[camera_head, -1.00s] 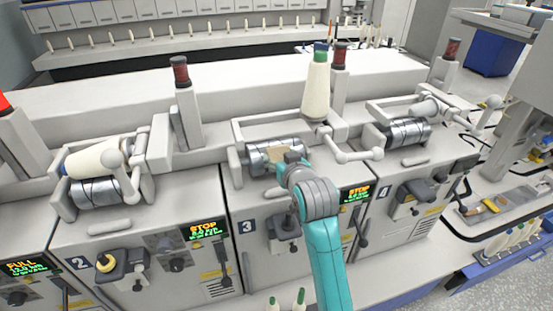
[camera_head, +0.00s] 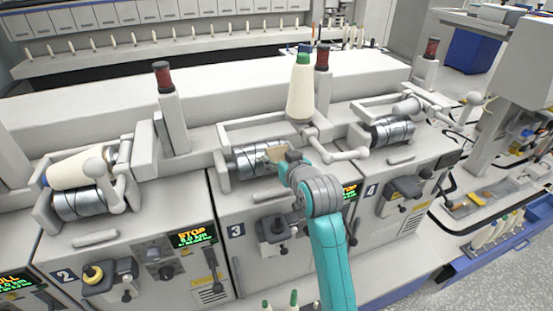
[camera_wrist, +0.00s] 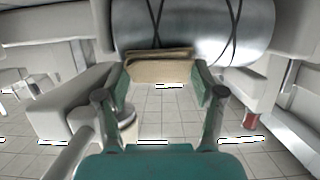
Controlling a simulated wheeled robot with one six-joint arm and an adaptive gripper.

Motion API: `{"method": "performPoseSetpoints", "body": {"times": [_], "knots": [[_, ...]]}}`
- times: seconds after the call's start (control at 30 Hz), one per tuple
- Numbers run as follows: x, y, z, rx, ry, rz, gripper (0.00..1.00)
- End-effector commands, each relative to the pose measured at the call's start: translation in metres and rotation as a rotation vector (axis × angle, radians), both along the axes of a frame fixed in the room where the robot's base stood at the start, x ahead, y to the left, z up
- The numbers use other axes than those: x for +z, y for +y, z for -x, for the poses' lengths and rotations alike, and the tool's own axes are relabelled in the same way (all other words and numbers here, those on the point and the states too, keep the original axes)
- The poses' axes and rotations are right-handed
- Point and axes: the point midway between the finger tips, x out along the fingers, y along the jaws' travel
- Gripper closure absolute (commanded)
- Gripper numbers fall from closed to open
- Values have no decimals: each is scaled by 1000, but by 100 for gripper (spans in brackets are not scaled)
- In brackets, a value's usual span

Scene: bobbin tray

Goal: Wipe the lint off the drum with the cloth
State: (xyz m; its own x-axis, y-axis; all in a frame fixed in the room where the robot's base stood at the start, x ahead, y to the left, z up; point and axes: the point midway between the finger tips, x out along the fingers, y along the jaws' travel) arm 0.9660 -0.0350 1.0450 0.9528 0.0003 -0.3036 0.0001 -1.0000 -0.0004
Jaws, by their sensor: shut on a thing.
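The drum (camera_head: 250,163) of station 3 is a shiny metal cylinder with dark spiral grooves. It fills the top of the wrist view (camera_wrist: 205,30). My gripper (camera_head: 285,161) is at the drum's right part, shut on a folded tan cloth (camera_head: 276,153). In the wrist view the cloth (camera_wrist: 160,68) spans between my two fingertips, its upper edge against the drum's lower side. Contact looks likely there, but the exact line is hidden. I cannot make out lint on the visible drum surface.
A cream cone with a green top (camera_head: 301,90) stands behind the drum. A cradle arm with a round knob (camera_head: 325,158) is just right of my gripper. Neighbouring drums (camera_head: 90,203) (camera_head: 393,130) sit left and right. Station 3's display reads STOP.

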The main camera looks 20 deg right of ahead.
Motion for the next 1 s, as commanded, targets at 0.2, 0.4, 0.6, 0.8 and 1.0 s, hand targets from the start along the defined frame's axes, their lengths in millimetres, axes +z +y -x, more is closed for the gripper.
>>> {"method": "performPoseSetpoints", "body": {"times": [0.2, 0.4, 0.6, 0.8, 1.0], "knots": [[0, 4, 0, 1, 1, 1, 60], [-1, 16, 0, 2, 1, 0, 60], [-1, 19, 0, 0, 1, 1, 60], [0, 30, 0, 3, 1, 1, 60], [0, 36, 1, 0, 1, 1, 60]]}}
